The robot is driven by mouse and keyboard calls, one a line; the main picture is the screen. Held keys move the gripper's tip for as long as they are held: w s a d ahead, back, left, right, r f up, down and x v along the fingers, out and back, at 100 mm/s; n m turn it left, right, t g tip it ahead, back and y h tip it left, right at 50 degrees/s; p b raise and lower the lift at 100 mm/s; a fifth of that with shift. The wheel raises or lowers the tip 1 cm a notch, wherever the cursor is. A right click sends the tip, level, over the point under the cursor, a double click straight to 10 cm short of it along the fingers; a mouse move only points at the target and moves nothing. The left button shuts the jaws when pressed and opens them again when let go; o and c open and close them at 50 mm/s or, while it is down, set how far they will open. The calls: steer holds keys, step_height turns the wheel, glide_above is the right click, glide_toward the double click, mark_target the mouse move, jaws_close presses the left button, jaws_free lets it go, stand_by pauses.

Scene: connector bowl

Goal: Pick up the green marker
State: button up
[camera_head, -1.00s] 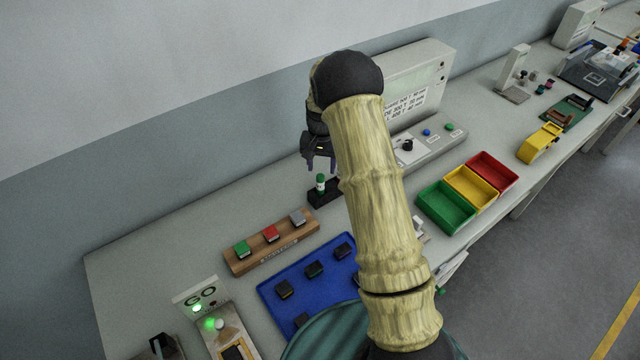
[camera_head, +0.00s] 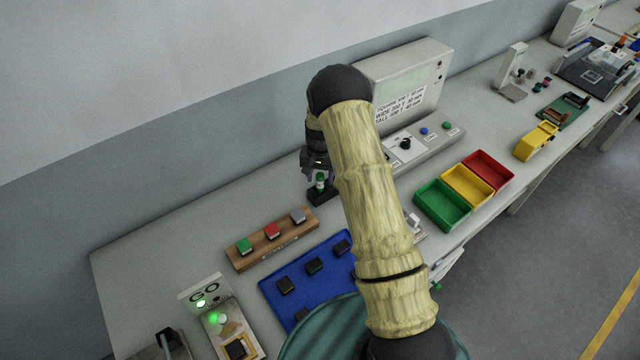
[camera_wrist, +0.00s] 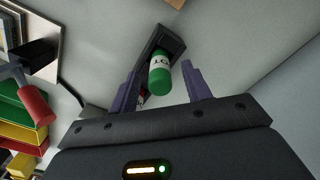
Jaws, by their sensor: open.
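The green marker (camera_head: 320,181) stands upright in a small black holder (camera_head: 318,199) on the bench. In the wrist view the green marker (camera_wrist: 160,76) shows its green end and a white label with dark lettering, and the black holder (camera_wrist: 170,42) lies behind it. My gripper (camera_head: 319,176) is right above the holder, at the marker's upper part. In the wrist view the two purple fingers of my gripper (camera_wrist: 160,84) are apart, one on each side of the marker, with gaps between. My arm hides part of the bench to the right of the holder.
A wooden block with green, red and grey pieces (camera_head: 273,240) and a blue tray with dark pieces (camera_head: 300,268) lie in front. Green, yellow and red bins (camera_head: 467,187) stand to the right. A white control box (camera_head: 408,85) stands behind my arm, and the wall is close behind.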

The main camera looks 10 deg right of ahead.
stand_by(0.3)
jaws_close()
steer(key=shift+w+r, duration=0.1)
steer(key=shift+r, duration=0.05)
step_height(320, 180, up, 10)
steer(key=b, duration=0.3)
stand_by(0.5)
steer(key=c, duration=0.7)
jaws_free()
steer(key=shift+c, duration=0.9)
